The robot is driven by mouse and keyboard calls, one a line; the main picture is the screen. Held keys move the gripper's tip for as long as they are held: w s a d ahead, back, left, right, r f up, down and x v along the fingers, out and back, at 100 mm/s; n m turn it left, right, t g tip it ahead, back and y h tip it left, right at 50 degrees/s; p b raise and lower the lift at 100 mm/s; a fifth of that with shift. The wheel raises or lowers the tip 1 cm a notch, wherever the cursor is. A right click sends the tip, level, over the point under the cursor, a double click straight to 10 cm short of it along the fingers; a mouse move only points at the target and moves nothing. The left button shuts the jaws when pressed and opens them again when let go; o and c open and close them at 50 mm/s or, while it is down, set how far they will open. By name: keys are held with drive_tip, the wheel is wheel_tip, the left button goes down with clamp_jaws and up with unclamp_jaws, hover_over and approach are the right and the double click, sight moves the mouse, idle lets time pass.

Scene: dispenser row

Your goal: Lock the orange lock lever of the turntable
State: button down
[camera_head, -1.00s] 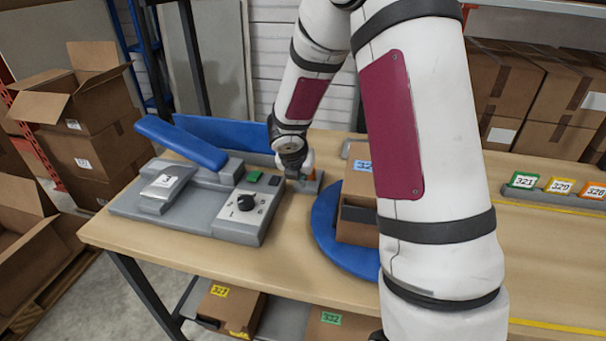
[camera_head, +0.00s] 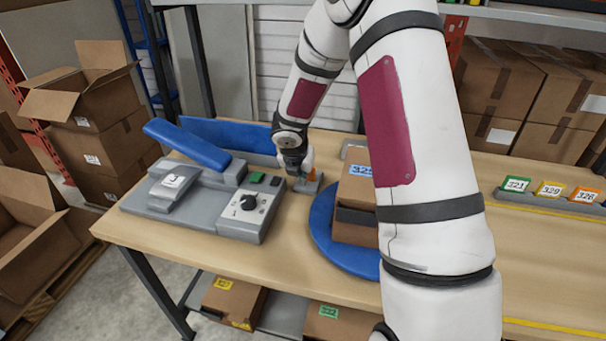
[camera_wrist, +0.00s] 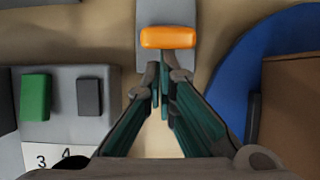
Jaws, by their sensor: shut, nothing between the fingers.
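The orange lock lever (camera_wrist: 168,37) shows in the wrist view as a short bar across a grey base (camera_wrist: 165,12). My gripper (camera_wrist: 162,85) is shut and empty, its fingertips just on the near side of the lever; I cannot tell whether they touch it. In the head view my gripper (camera_head: 300,178) is low over the table beside the turntable, and it hides most of the lever. The blue turntable (camera_head: 322,237) carries a brown cardboard box (camera_head: 355,190); its edge also shows in the wrist view (camera_wrist: 235,75).
A grey machine with a black knob (camera_head: 249,202) and a raised blue arm (camera_head: 187,143) stands left of my gripper. Its green button (camera_wrist: 35,97) shows in the wrist view. A rack of numbered tags (camera_head: 550,190) is at the right. The table front (camera_head: 290,255) is clear.

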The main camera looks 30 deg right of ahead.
drive_tip(key=shift+d+r+g+y+p, duration=0.2)
drive_tip(key=shift+r+g+y+p, duration=0.1)
drive_tip(key=shift+p, duration=0.95)
drive_tip(key=shift+w+p, duration=0.1)
drive_tip(key=shift+p, duration=0.25)
drive_tip(key=shift+w+d+r+g+y+p, duration=0.2)
drive_tip(key=shift+w+d+g+y+p, duration=0.15)
drive_tip(key=shift+p, duration=0.2)
drive_tip(key=shift+w+d+r+g+y+b, duration=0.25)
drive_tip(key=shift+w+d+g+y+b, duration=0.3)
drive_tip(key=shift+w+g+y+b, duration=0.3)
drive_tip(key=shift+w+d+r, duration=0.1)
drive_tip(key=shift+d+r, duration=0.1)
drive_tip(key=shift+d, duration=0.1)
drive_tip(key=shift+r, duration=0.85)
